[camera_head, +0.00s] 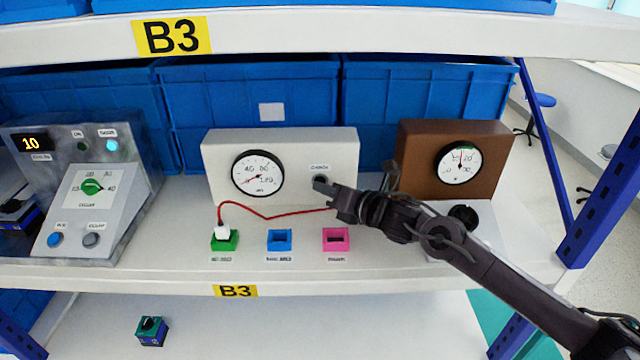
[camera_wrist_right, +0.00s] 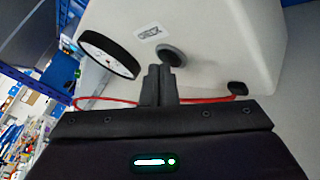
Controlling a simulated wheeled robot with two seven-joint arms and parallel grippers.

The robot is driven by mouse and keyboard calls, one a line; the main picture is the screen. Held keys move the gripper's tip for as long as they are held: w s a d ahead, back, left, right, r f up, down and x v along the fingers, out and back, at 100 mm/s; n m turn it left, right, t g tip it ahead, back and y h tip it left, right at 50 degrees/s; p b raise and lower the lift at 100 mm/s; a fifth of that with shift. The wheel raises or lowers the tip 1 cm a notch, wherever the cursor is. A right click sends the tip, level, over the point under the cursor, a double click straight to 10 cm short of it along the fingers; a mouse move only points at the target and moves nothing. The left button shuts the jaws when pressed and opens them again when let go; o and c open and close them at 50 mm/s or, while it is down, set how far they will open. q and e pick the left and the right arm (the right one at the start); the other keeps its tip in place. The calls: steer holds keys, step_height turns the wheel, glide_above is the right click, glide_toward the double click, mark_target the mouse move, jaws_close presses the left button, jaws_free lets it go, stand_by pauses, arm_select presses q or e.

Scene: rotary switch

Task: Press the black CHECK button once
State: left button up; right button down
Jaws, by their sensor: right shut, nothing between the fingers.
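The black CHECK button (camera_head: 320,181) is on the front of a white box (camera_head: 300,150), right of its round dial gauge (camera_head: 257,174). A small CHECK label sits above the button. My right gripper (camera_head: 318,184) is shut and empty, its fingertips in front of the button in the head view. In the right wrist view the shut fingers (camera_wrist_right: 159,70) point at the white box, with their tips just below and left of the button (camera_wrist_right: 172,56). A small gap seems to show there; contact cannot be told. My left gripper is not in view.
A red cable (camera_head: 268,217) runs from a white plug in the green socket (camera_head: 224,240). Blue (camera_head: 279,240) and pink (camera_head: 336,239) sockets sit on the shelf front. A brown gauge box (camera_head: 408,150) stands right, a grey control panel (camera_head: 75,180) left. Blue crates (camera_head: 250,100) fill the back.

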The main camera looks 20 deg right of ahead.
stand_by(0.5)
steer(key=shift+s+a, duration=0.2)
steer(key=shift+s, duration=0.5)
steer(key=shift+s+a, duration=0.15)
steer(key=shift+s, duration=0.2)
steer(key=shift+s+a+b, duration=0.25)
steer(key=shift+s+a, duration=0.05)
steer(key=shift+s, duration=0.75)
steer(key=shift+s+a+b, duration=0.2)
steer(key=shift+s+a, duration=0.05)
steer(key=shift+s, duration=0.8)
